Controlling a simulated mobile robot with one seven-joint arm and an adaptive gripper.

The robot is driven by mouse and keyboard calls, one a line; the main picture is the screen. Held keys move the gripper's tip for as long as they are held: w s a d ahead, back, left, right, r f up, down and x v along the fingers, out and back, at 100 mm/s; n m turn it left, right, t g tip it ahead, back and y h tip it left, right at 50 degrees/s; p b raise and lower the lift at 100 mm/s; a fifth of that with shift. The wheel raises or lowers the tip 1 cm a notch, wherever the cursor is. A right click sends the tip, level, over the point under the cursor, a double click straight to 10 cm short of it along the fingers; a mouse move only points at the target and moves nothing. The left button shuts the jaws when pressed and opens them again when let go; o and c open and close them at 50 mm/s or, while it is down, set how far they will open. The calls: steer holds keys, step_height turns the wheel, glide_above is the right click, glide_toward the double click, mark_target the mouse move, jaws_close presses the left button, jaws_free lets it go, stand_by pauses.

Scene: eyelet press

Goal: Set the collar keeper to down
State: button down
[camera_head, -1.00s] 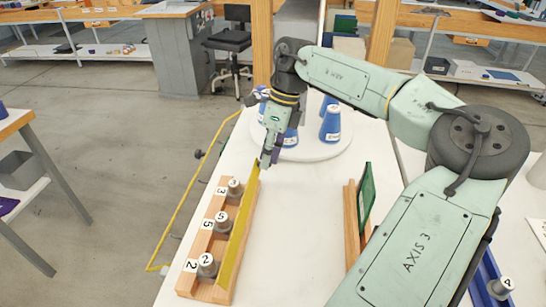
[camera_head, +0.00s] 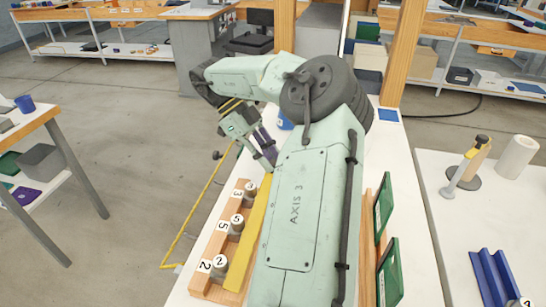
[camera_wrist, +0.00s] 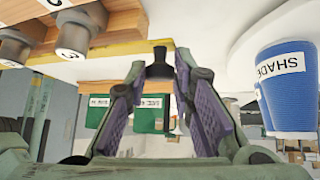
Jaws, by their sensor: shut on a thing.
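The collar keeper appears to be the long yellow bar (camera_head: 247,232) along the right side of a wooden rack (camera_head: 212,288). Capped grey collars stand in the rack, marked 2 (camera_head: 220,264), 5 (camera_head: 237,225) and 3 (camera_head: 250,189). The bar lies beside the collars, not across their tops. My gripper (camera_head: 270,163) is at the bar's far end. In the wrist view, the fingers (camera_wrist: 160,65) close around a small black knob (camera_wrist: 158,70) at the end of the yellow bar (camera_wrist: 90,52). The bar's exact tilt is hard to judge.
Blue containers, one labelled SHADE (camera_wrist: 290,90), stand close to my gripper on a round white plate (camera_wrist: 250,30). Green panels (camera_head: 390,272) stand to the right of my arm. The white table between rack and panels is largely hidden by my arm.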

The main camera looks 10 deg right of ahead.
steer(key=shift+w+a+f+g+h, duration=0.15)
steer(key=shift+a+g+h, duration=0.1)
steer(key=shift+h, duration=0.25)
steer(key=shift+a+f+g+h, duration=0.15)
steer(key=shift+g+h, duration=0.1)
steer(key=shift+h, duration=0.25)
steer(key=c, duration=1.4)
jaws_free()
steer(key=shift+o, duration=0.2)
